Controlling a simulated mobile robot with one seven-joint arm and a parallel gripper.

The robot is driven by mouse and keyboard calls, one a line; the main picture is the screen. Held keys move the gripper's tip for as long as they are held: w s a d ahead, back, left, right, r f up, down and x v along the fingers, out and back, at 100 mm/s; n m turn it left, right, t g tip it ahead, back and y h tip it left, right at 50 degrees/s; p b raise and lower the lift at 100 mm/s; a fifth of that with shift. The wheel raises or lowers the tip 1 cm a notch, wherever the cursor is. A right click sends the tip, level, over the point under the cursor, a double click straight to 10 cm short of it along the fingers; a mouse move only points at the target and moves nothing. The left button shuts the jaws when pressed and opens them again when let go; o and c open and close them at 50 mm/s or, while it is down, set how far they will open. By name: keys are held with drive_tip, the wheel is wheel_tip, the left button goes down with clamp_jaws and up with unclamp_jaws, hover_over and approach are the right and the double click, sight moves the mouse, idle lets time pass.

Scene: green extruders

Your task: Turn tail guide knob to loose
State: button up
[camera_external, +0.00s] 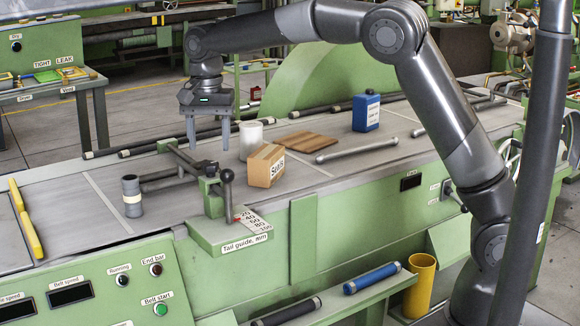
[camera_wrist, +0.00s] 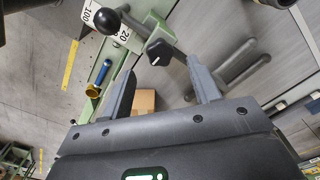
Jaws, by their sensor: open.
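The tail guide knob (camera_wrist: 158,52) is black with a white mark, and in the wrist view it appears between and just beyond my fingertips. In the external view the dark knob (camera_external: 206,168) sits on top of the tail guide on the belt table. My gripper (camera_external: 208,147) is open, empty and pointing down above the knob, apart from it. Its two fingers also show in the wrist view (camera_wrist: 160,68). A lever with a black ball (camera_external: 226,176) stands beside the knob, and the ball is also in the wrist view (camera_wrist: 107,20). The knob's exact setting is hard to read.
A cardboard box (camera_external: 266,166) stands close right of the guide, with a white cup (camera_external: 251,138) behind it. A grey cylinder (camera_external: 132,196) stands to the left. The scale plate (camera_external: 250,222) lies in front. A blue canister (camera_external: 366,111) and rods lie farther right.

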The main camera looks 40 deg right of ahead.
sight(210, 163)
drive_tip(key=shift+r, duration=1.55)
drive_tip(key=s+d+f+n+g+y, duration=0.1)
drive_tip(key=d, duration=0.8)
drive_tip(key=s+d+f+n+y, duration=0.1)
drive_tip(key=s+d+n+y, duration=0.1)
drive_tip(key=d, duration=0.6)
drive_tip(key=s+d+r+n+t+h, duration=0.1)
drive_tip(key=s+d+r+t, duration=0.1)
drive_tip(key=s+d, duration=0.3)
drive_tip(key=s+d+r+n+t, duration=0.1)
drive_tip(key=s+d+r, duration=0.15)
drive_tip(key=s, duration=0.55)
drive_tip(key=s+d+f+n+t+h, duration=0.1)
drive_tip(key=s+d, duration=0.2)
drive_tip(key=s, duration=0.4)
drive_tip(key=s+d+f+n+t+h, duration=0.1)
drive_tip(key=s+d+f+n+t, duration=0.1)
drive_tip(key=s, duration=0.5)
drive_tip(key=shift+d+f+t, duration=0.2)
drive_tip(key=shift+d+t, duration=0.1)
drive_tip(key=shift+d, duration=0.45)
drive_tip(key=shift+s, duration=0.1)
drive_tip(key=shift+c, duration=0.2)
